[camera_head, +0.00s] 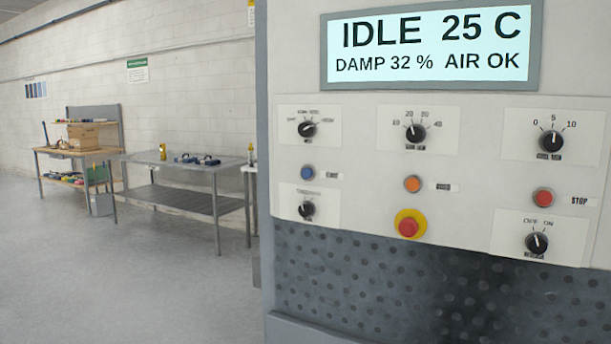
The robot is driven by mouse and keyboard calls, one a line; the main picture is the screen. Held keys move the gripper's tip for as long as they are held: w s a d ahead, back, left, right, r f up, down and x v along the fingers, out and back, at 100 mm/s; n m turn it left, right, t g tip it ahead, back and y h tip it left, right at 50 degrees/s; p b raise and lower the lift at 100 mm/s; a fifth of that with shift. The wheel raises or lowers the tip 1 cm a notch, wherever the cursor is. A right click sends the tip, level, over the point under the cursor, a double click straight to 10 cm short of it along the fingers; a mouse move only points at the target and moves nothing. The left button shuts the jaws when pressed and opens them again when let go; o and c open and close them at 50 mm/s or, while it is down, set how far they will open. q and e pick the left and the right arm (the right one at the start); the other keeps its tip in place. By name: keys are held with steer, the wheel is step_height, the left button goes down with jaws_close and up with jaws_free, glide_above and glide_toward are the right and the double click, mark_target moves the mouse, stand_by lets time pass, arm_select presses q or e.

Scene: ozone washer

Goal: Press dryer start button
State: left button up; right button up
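The machine's control panel (365,190) fills the right half of the head view. Its display (432,48) reads IDLE 25 C, DAMP 32 %, AIR OK. A blue button (307,173) sits at the left, with a small label beside it that looks like START. An orange button (413,184) is in the middle, its label too blurred to read. A red button (543,198) labelled STOP is at the right. A large red button on a yellow ring (408,226) is below the orange one. Neither of my grippers shows in this view.
Several black knobs share the panel, including one at upper left (308,129) and an OFF/ON knob (536,243) at lower right. Left of the machine, the grey floor (130,285) is open. A metal table (190,203) and a wooden workbench (75,153) stand along the wall.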

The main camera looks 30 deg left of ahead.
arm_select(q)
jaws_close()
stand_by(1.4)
